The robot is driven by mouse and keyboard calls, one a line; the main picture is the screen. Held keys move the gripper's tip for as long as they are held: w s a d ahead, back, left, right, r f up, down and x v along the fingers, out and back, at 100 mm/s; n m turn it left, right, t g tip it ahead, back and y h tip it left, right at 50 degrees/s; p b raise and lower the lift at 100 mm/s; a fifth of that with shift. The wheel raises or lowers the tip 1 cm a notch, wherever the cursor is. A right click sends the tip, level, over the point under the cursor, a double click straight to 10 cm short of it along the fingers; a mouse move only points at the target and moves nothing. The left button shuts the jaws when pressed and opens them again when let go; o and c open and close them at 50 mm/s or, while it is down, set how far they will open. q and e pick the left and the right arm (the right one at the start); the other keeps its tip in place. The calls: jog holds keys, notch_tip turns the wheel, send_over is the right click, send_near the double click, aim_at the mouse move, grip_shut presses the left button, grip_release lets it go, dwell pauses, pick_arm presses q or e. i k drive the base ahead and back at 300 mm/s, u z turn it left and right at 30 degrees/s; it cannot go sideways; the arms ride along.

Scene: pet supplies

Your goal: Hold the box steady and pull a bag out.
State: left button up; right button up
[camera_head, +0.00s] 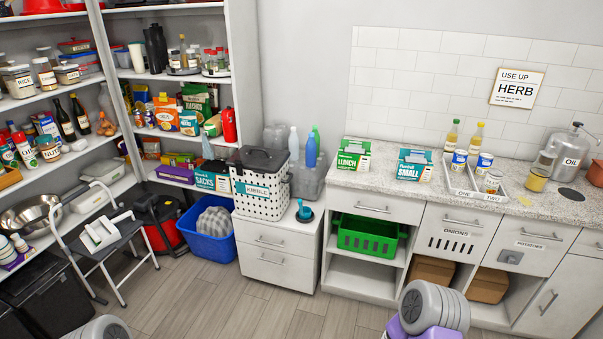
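A green and white box labelled LUNCH (352,157) stands on the counter at its left end, near the wall. A teal and white box labelled SMALL (413,166) stands on the counter to its right, with a gap between them. A teal and white box labelled SACKS (213,181) sits on a low shelf at the left. I cannot make out a bag sticking out of any of them. Parts of my arms show at the bottom edge, but neither gripper is in view.
A divided white tray (473,184) with bottles and cans stands right of the SMALL box on the counter (385,181). A white basket (261,192) sits on the lower cabinet to the left. The counter front before the two boxes is clear. A folding step stool (103,236) stands on the floor.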

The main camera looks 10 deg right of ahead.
aim_at(360, 163)
jog(key=u, duration=0.7)
jog(key=i, duration=0.95)
jog(key=z, duration=0.4)
jog(key=i, duration=1.2)
jog(key=z, duration=0.95)
